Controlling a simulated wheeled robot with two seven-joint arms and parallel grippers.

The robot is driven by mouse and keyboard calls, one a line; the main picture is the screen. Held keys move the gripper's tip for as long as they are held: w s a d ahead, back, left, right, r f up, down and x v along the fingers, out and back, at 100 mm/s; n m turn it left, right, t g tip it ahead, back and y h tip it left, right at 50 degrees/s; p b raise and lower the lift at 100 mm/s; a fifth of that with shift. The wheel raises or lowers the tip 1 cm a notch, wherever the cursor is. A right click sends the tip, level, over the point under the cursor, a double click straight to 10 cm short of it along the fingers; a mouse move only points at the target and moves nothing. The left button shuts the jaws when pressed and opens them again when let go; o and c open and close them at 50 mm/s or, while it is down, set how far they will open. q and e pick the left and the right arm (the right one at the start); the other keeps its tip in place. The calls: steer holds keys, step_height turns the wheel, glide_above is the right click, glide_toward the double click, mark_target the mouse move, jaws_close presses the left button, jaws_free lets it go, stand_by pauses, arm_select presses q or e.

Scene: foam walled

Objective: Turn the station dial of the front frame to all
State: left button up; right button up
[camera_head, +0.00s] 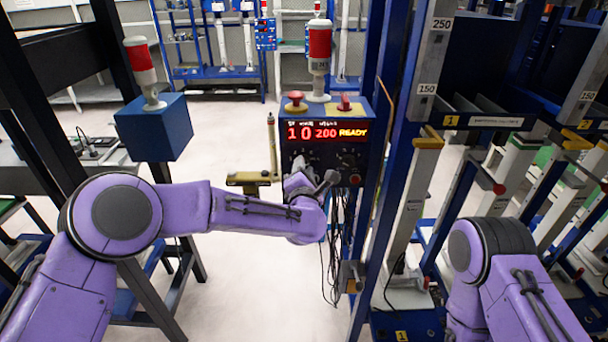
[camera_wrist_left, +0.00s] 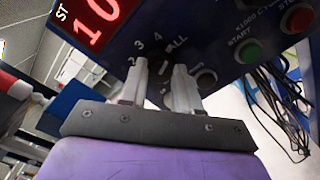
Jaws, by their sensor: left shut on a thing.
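The numbers 2, 3, 4 and the word ALL show around the dial. Fingers hide part of the dial, and its pointer cannot be read clearly. My right arm is at the lower right of the head view, its gripper out of sight.
A green START button (camera_wrist_left: 250,51) and a red STOP button (camera_wrist_left: 300,19) sit beside the dial. A blue post (camera_head: 385,185) stands close on the right.

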arm_select(q)
steer(key=shift+m+b, duration=0.3)
steer(key=shift+m, duration=0.8)
steer(key=o, duration=1.1)
steer(key=shift+c, duration=0.2)
steer(key=shift+s, duration=0.15)
steer(key=s+b, duration=0.3)
steer(key=s, duration=0.7)
steer(key=shift+s, duration=0.2)
